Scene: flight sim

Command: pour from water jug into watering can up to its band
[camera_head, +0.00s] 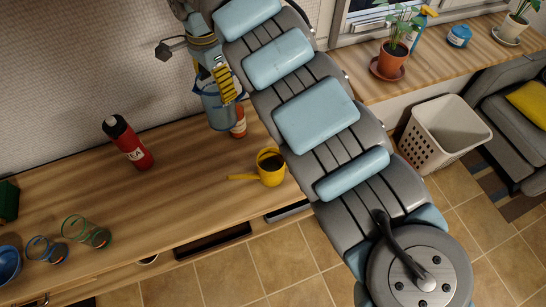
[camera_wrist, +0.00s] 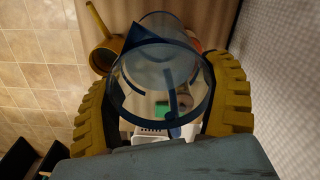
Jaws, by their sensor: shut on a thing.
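The water jug (camera_head: 213,108) is clear with blue edging. My gripper (camera_head: 224,85), with yellow ribbed fingers, is shut on it near the back wall. In the wrist view the jug (camera_wrist: 160,82) sits between both fingers of my gripper (camera_wrist: 162,95), its round rim showing. The jug looks close to upright; its water level and its gap from the counter are hard to tell. The yellow watering can (camera_head: 271,172) stands on the counter to the right and nearer the front edge, its spout pointing left. It also shows in the wrist view (camera_wrist: 103,52), apart from the jug. I cannot make out its band.
An orange-red bottle (camera_head: 239,122) stands right beside the jug, partly hidden. A red bottle (camera_head: 129,143), a green-rimmed glass (camera_head: 87,232) and a blue-rimmed glass (camera_head: 46,250) stand to the left on the wooden counter (camera_head: 185,175). An open drawer (camera_head: 212,240) sits below its front edge.

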